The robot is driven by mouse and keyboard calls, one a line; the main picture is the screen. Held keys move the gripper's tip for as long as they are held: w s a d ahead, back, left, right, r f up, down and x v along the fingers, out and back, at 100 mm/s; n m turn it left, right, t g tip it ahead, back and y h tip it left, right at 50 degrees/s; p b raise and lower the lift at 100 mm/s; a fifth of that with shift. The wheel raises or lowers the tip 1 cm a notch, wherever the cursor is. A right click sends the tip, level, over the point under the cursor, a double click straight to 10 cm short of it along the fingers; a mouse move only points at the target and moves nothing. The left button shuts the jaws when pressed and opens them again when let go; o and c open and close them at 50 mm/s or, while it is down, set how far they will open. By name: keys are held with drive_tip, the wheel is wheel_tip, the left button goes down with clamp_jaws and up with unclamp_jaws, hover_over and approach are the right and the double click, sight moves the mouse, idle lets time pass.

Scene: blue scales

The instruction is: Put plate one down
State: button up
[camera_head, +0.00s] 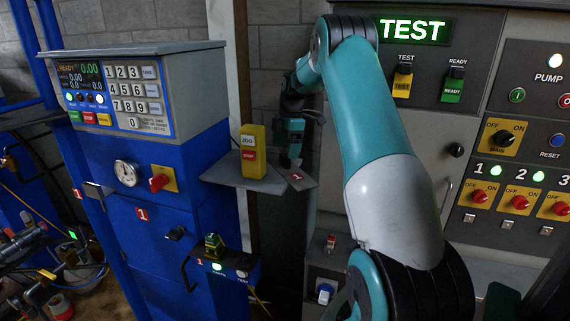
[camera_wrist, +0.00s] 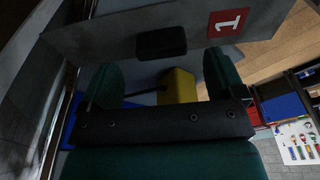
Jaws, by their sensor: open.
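Plate one is a grey plate (camera_head: 299,183) with a red "1" label, at the right end of the grey shelf (camera_head: 222,176) in the head view. It also spans the top of the wrist view (camera_wrist: 110,42), with a black block (camera_wrist: 162,42) on it. My gripper (camera_head: 292,160) points down just above the plate. In the wrist view, its two teal fingers (camera_wrist: 160,86) stand apart with the black block just beyond the gap. Nothing is clasped between them. I cannot tell whether the plate lies flat on the shelf.
A blue cabinet (camera_head: 165,215) with keypad and dial is at left. A grey control panel (camera_head: 520,120) with switches is at right, behind my arm.

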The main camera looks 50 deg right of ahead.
drive_tip(key=shift+a+f+p, duration=0.15)
drive_tip(key=shift+f+p, duration=0.25)
drive_tip(key=shift+f, duration=0.6)
drive_tip(key=shift+a+f+p, duration=0.1)
drive_tip(key=shift+f+p, duration=0.3)
drive_tip(key=shift+f, duration=0.55)
drive_tip(key=c, duration=1.2)
drive_tip(key=shift+r, duration=0.1)
wheel_tip(320, 180, up, 10)
drive_tip(key=b, duration=0.2)
drive_tip(key=shift+d+b, duration=0.1)
drive_tip(key=shift+b, duration=0.2)
wheel_tip(320, 180, up, 10)
drive_tip(key=p, duration=0.6)
